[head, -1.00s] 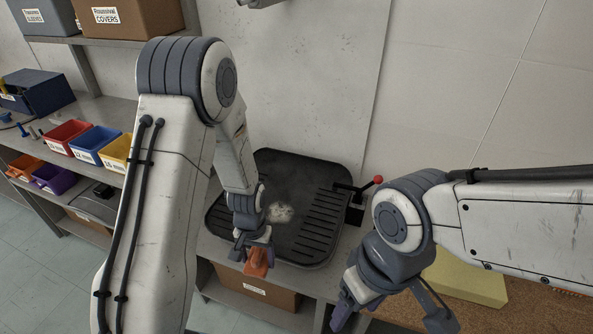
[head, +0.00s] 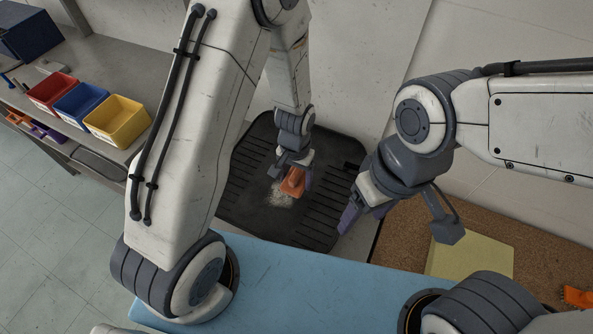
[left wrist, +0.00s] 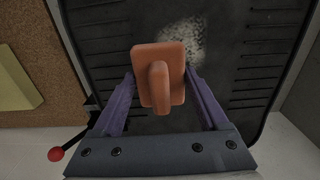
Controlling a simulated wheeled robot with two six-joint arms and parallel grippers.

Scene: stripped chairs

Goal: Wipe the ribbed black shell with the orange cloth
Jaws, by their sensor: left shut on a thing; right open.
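The ribbed black shell (head: 262,222) lies flat in the middle of the head view, with slots along both sides and a pale dusty patch (head: 280,200) near its middle. My left gripper (head: 293,182) is over the shell, shut on the orange cloth (head: 292,183), which looks like a folded piece with a raised grip. In the left wrist view the cloth (left wrist: 158,75) sits between the purple fingers, beside the pale patch (left wrist: 185,40). I cannot tell whether it touches the shell. My right gripper (head: 397,228) is open and empty, right of the shell.
A yellow block (head: 470,258) lies on a brown cork board at right, with an orange object (head: 578,296) at the edge. A red-knobbed lever (left wrist: 56,153) stands beside the shell. Red (head: 52,92), blue (head: 80,107) and yellow bins (head: 118,120) stand on the left bench.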

